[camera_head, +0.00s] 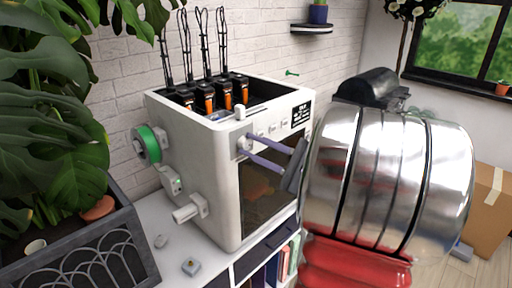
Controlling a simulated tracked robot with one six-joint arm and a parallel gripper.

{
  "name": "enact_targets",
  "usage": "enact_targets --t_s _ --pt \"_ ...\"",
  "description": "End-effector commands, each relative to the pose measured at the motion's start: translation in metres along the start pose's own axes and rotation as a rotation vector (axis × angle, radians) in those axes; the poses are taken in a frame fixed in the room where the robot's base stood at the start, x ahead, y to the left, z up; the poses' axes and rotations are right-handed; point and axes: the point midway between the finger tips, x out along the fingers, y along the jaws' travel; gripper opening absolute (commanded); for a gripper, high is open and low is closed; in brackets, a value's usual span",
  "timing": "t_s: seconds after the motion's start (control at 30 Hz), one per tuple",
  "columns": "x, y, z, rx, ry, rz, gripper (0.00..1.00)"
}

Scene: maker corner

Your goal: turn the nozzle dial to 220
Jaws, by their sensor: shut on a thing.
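A white 3D printer (222,185) stands on the white cabinet top, with a dark front door and a row of small controls along its upper front. The nozzle dial (242,143) is at the left end of that row, small and pale, partly covered by my fingers. My gripper (246,147) reaches in from the right, with its two slim purple-grey fingers closed on the dial, one above and one below. The dial's marks and its setting are too small to read. A small dark display (301,114) is at the panel's upper right.
Several black-and-orange print heads with cables stand in the printer's top. A green spool (147,144) sits on its left side. A planter (92,250) with big leaves is at the left. A cardboard box (487,215) stands at the far right.

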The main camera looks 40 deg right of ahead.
Motion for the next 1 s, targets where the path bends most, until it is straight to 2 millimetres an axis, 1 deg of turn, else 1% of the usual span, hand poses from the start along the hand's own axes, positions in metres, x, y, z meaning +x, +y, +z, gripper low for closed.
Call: enact_targets --t_s 0.03,0.47,0.5,0.77,1.0 --pt "-0.0010 0.0034 -0.0032 0.016 0.008 0.000 0.03" --pt "-0.0010 0.0038 -0.0033 0.031 0.007 -0.004 0.03" --pt "-0.0010 0.0039 -0.0033 0.031 0.007 -0.004 0.26" --pt "-0.0005 0.0022 -0.0017 0.026 0.003 -0.006 0.44" --pt "-0.0006 0.0013 -0.0009 0.024 0.001 -0.007 0.44"
